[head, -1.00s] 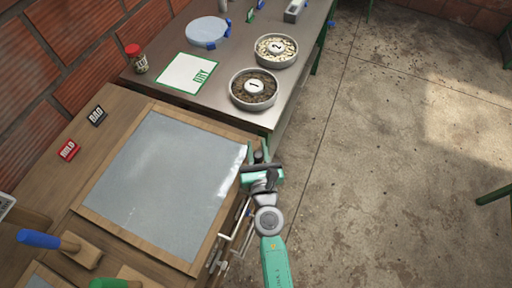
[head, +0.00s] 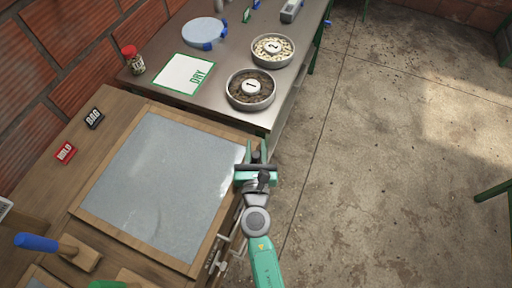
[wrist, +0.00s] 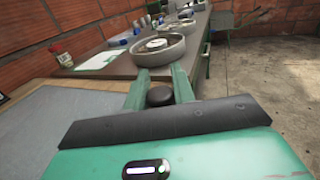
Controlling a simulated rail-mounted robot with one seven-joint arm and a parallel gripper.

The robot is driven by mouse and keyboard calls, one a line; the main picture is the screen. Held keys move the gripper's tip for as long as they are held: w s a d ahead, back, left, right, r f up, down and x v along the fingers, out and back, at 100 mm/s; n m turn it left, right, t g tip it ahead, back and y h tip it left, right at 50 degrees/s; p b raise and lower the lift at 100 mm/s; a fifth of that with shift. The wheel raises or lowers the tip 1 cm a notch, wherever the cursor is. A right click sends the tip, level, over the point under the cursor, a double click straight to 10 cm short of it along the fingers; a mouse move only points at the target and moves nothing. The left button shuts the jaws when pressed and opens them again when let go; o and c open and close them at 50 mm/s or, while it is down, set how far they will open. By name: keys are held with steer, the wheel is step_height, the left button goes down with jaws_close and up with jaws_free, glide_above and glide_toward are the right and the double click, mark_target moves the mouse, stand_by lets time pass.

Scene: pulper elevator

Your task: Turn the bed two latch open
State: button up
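My gripper (head: 256,146) is at the right edge of the large grey bed in the head view, near the corner by the metal table. Its two green fingers are apart in the wrist view (wrist: 160,72). A dark round knob (wrist: 160,95) shows between the fingers; I cannot tell whether it belongs to a latch or to my gripper, and no firm grip on it is visible. White bars and small fittings (head: 222,248) run along the right side of the bed frame, partly hidden by my arm. No latch is clearly identifiable as that of bed two.
The grey bed panel (head: 165,185) has a wooden frame. The metal table (head: 228,108) beyond holds round tray 1 (head: 244,99), tray 2 (head: 268,60), a DRY card (head: 176,72) and a red-lidded jar (head: 137,66). Open concrete floor (head: 390,150) lies right.

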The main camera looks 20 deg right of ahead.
steer(key=o, duration=0.4)
steer(key=shift+r, duration=0.3)
step_height(320, 180, up, 4)
steer(key=p, duration=0.4)
steer(key=s+d+v, duration=0.1)
steer(key=d+v, duration=0.1)
steer(key=v, duration=1.3)
steer(key=shift+s+r+b, duration=0.25)
steer(key=shift+s+b, duration=0.05)
steer(key=shift+s, duration=0.05)
steer(key=shift+a, duration=0.1)
